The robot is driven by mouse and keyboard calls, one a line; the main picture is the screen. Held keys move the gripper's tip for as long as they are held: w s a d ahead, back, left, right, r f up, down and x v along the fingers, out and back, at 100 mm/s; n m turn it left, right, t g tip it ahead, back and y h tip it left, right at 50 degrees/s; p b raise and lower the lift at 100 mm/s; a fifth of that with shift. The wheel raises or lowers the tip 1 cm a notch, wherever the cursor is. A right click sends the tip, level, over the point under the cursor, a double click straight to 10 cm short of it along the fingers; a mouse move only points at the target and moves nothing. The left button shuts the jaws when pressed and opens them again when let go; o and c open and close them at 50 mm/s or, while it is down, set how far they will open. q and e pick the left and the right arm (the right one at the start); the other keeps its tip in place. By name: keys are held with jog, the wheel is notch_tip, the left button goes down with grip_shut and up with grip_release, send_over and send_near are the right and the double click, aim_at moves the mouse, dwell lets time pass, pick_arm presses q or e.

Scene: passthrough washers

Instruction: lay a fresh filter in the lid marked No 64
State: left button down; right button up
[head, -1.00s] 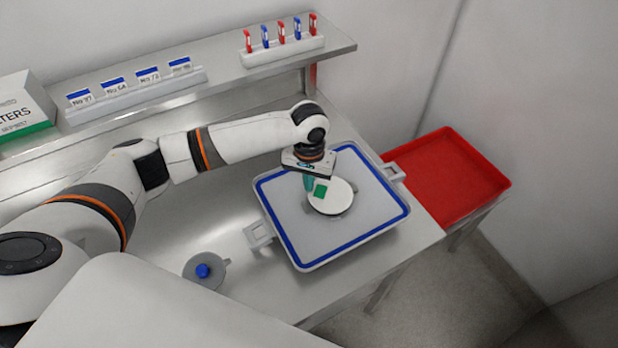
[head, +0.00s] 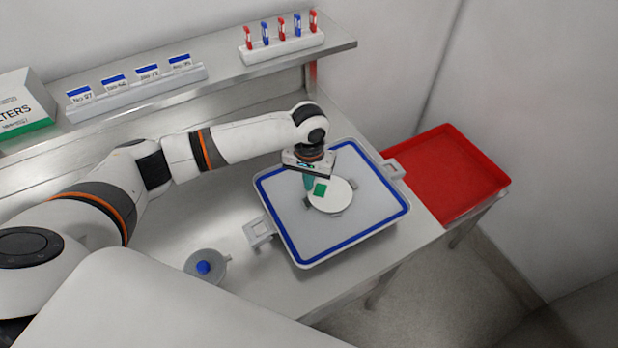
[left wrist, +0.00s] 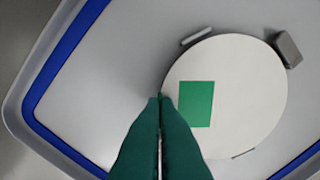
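A grey square lid (head: 290,222) with a blue seal along its rim lies on the steel bench; I see no number on it. A round white filter (head: 340,198) with a green square on it is over the lid's middle, among small grey retainers. My left gripper (head: 309,187) is at the filter's left edge. In the left wrist view the green fingers (left wrist: 160,98) are together, their tips meeting the edge of the filter (left wrist: 240,90), apparently pinching it. Whether the filter rests fully on the lid (left wrist: 110,70) is hard to tell. My right gripper is not in view.
A red tray (head: 450,175) stands to the right of the bench. A shelf behind holds a filter box (head: 22,108), a rack of number cards (head: 140,90) and a rack of red and blue tags (head: 283,48). A round grey piece with a blue knob (head: 204,267) is front left.

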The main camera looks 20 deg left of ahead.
pick_arm(q)
jog(key=shift+f, duration=0.3)
dwell(0.5)
jog(key=c, duration=1.1)
grip_release()
jog(key=shift+c, duration=0.2)
jog(key=shift+r, duration=0.15)
notch_tip(320, 180, up, 5)
jog(key=p, duration=0.6)
jog(key=shift+r+p, duration=0.6)
jog(key=shift+r, duration=0.3)
